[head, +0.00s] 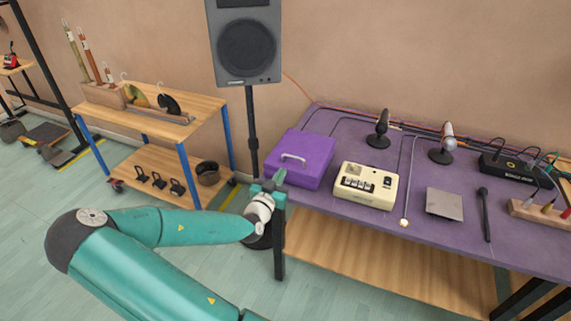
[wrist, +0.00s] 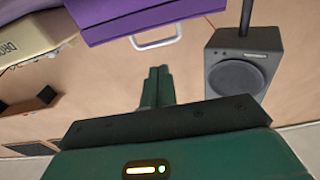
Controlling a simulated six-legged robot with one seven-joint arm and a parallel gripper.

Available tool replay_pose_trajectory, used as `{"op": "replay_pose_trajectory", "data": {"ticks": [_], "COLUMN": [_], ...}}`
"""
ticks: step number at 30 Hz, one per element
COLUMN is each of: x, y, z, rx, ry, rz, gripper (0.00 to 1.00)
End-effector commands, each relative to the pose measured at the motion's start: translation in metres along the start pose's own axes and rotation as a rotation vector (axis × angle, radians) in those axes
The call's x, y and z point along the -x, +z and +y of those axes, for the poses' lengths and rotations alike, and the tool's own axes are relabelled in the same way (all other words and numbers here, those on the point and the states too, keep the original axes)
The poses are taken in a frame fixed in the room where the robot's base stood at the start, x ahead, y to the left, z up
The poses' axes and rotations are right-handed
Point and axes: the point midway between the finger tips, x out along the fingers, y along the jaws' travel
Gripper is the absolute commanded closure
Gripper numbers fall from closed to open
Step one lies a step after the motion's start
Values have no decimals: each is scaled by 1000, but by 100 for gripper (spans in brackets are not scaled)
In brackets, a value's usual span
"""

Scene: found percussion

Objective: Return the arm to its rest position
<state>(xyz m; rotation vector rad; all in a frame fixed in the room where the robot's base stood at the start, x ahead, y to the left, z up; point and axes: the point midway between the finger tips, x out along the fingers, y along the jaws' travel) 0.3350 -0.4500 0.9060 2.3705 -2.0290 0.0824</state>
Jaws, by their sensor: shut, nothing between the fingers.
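My teal arm reaches from the bottom left of the head view. My gripper (head: 279,177) is at the left end of the purple table (head: 330,213), in front of the purple case (head: 301,158). In the wrist view my gripper (wrist: 158,72) has its two green fingers together, with nothing between them. The purple case also shows in the wrist view (wrist: 120,18), upside down, with its pale handle. I cannot tell from the head view whether my gripper touches the table edge or the case.
A cream drum machine (head: 365,186), two microphones and a grey plate (head: 444,204) lie on the table. A speaker (head: 245,45) stands on a pole behind. A wooden cart (head: 150,150) with blue legs is at left. Green floor (head: 35,210) lies clear at lower left.

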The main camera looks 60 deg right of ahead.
Motion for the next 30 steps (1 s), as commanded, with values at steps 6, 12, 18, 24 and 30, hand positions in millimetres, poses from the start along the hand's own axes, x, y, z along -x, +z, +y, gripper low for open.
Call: {"op": "replay_pose_trajectory", "data": {"ticks": [6,12,18,24,30], "x": [12,13,21,57,114], "y": [6,5,20,57,72], "z": [0,1,-4,-32,-77], "rx": [0,-1,-25,-78,-105], "ry": [0,0,11,-5,-100], "rz": [1,1,-99,-405,-712], "gripper": [100,100,100,100,100]}}
